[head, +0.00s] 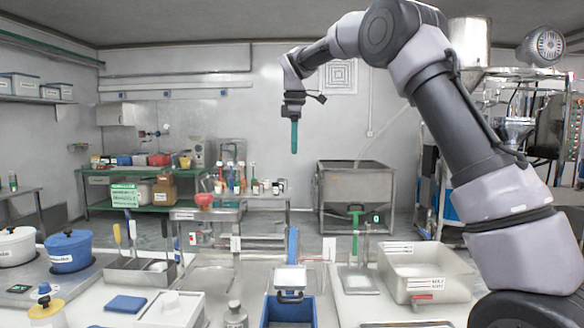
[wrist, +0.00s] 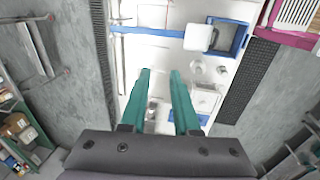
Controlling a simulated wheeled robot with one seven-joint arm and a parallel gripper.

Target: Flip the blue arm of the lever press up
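The lever press stands near the front middle of the table, with a white block (head: 291,278) and a blue arm (head: 293,245) reaching back from it. In the wrist view the blue arm (wrist: 150,31) is a long bar running left from the white block (wrist: 198,37), and it looks laid out flat rather than raised. A blue tray (head: 288,311) sits in front of the block. My gripper (head: 294,148) is high above and behind the press, pointing down. Its teal fingers (wrist: 159,72) are apart with nothing between them, and they touch nothing.
A green-handled press (head: 355,232) and a pale bin (head: 428,275) stand right of the blue arm. A utensil holder (head: 138,272), a blue pot (head: 70,250) and a white box (head: 172,308) are to the left. The air around my gripper is clear.

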